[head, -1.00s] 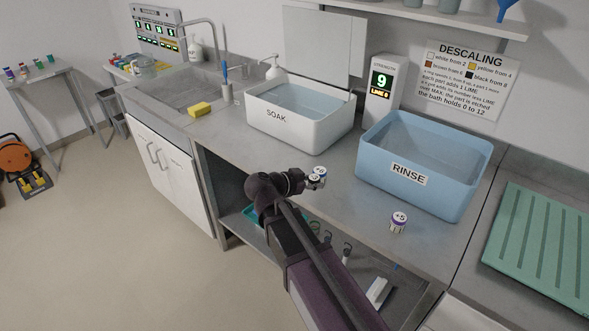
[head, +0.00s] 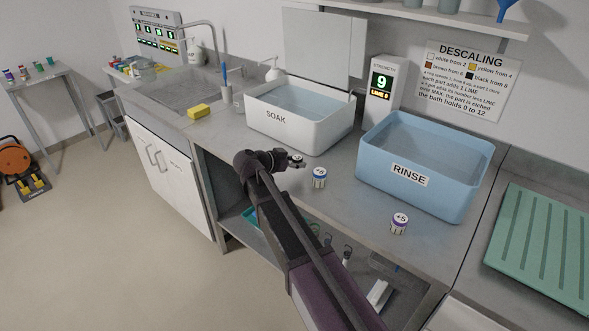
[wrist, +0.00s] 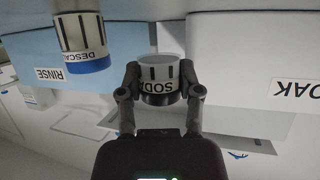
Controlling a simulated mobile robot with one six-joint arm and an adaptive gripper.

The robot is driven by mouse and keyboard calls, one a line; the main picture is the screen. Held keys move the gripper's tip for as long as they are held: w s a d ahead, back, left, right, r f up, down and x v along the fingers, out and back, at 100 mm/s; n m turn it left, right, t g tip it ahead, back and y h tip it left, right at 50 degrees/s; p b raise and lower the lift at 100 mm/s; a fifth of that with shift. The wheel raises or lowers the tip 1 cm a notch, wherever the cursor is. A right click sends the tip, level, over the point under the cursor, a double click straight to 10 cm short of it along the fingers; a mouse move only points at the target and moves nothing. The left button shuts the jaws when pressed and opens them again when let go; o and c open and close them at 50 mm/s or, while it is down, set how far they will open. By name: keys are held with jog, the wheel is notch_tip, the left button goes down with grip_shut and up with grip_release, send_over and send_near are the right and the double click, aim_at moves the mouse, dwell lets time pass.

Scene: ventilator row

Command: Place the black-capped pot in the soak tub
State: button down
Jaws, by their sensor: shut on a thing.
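My gripper (wrist: 161,85) is shut on the black-capped pot (wrist: 162,72), a small white pot with SODA lettering and a dark cap band. The wrist view is upside down, so the cap is lower in the picture. In the head view my gripper (head: 287,161) is over the counter in front of the soak tub, and the pot (head: 297,158) is partly hidden by it. The pot looks raised, but its exact height is unclear. The white soak tub (head: 292,134) holds clear liquid and stands behind the gripper; it also shows at right in the wrist view (wrist: 245,65).
A blue-capped pot (head: 319,174) stands close, right of my gripper. A purple-capped pot (head: 399,222) stands farther right, before the blue rinse tub (head: 447,193). The strength display (head: 381,85) reads 9. A yellow sponge (head: 199,111) lies left by the sink.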

aim_at(295, 173)
jog(key=shift+w, duration=0.1)
jog(key=shift+w+a, duration=0.15)
jog(key=shift+w, duration=0.1)
jog(key=shift+w+a+f+b, duration=0.1)
jog(key=shift+w+f+b, duration=0.05)
jog(key=shift+f+b, duration=0.35)
jog(key=shift+w+a+f+b, duration=0.1)
jog(key=shift+w+f+b, duration=0.05)
jog(key=shift+f+b, duration=1.2)
jog(key=shift+f, duration=0.15)
jog(key=shift+c, duration=1.4)
grip_release()
jog(key=shift+r, duration=0.25)
jog(key=p+v, duration=0.4)
jog(key=v, duration=0.8)
jog(key=shift+p, duration=0.35)
